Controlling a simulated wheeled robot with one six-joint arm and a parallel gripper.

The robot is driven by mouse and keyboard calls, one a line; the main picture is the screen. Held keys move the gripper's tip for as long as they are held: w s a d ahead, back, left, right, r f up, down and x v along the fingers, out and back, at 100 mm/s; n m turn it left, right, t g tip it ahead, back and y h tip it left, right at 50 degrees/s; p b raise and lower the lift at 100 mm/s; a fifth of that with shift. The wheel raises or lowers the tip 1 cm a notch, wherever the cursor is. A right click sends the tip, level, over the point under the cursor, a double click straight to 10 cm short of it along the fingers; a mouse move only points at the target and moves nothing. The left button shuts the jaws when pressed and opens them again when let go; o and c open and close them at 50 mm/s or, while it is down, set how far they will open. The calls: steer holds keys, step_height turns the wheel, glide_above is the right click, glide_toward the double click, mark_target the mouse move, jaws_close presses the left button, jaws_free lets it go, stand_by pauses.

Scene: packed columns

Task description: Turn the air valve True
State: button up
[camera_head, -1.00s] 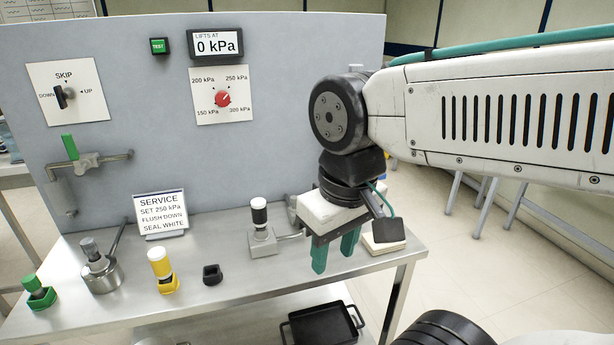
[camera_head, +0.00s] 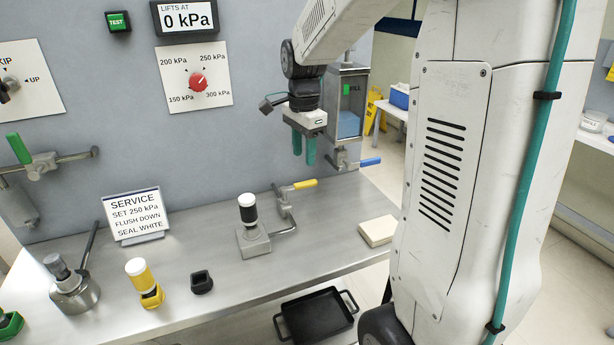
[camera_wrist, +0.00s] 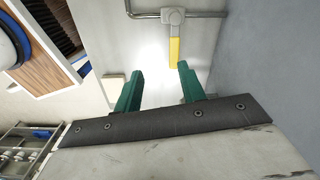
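A valve with a yellow lever (camera_head: 305,184) stands on the bench, piped to a small grey block fixture (camera_head: 252,241). In the wrist view the yellow lever (camera_wrist: 174,52) lies beyond my fingertips, closer to the right one. A blue-lever valve (camera_head: 370,162) sits under the FILL tank, and a green-lever valve (camera_head: 19,149) is on the panel at the left. No label shows which is the air valve. My gripper (camera_head: 304,158) points down above the yellow lever, apart from it. Its green fingers are spread and empty in the wrist view (camera_wrist: 160,70).
A black-and-white cylinder (camera_head: 248,212) stands on the grey fixture. A service sign (camera_head: 135,215), yellow plug (camera_head: 143,281) and black holder (camera_head: 201,282) are further left. A pale pad (camera_head: 378,231) lies at the right. The panel (camera_head: 235,150) rises behind; the pressure display (camera_head: 188,17) reads 0 kPa.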

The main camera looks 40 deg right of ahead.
mark_target(308, 182)
steer(key=w+d+f+m, duration=0.2)
steer(key=d, duration=0.1)
steer(key=shift+w+f, duration=0.15)
steer(key=shift+f, duration=0.2)
step_height(308, 182, down, 7)
steer(key=shift+f, duration=0.15)
jaws_close()
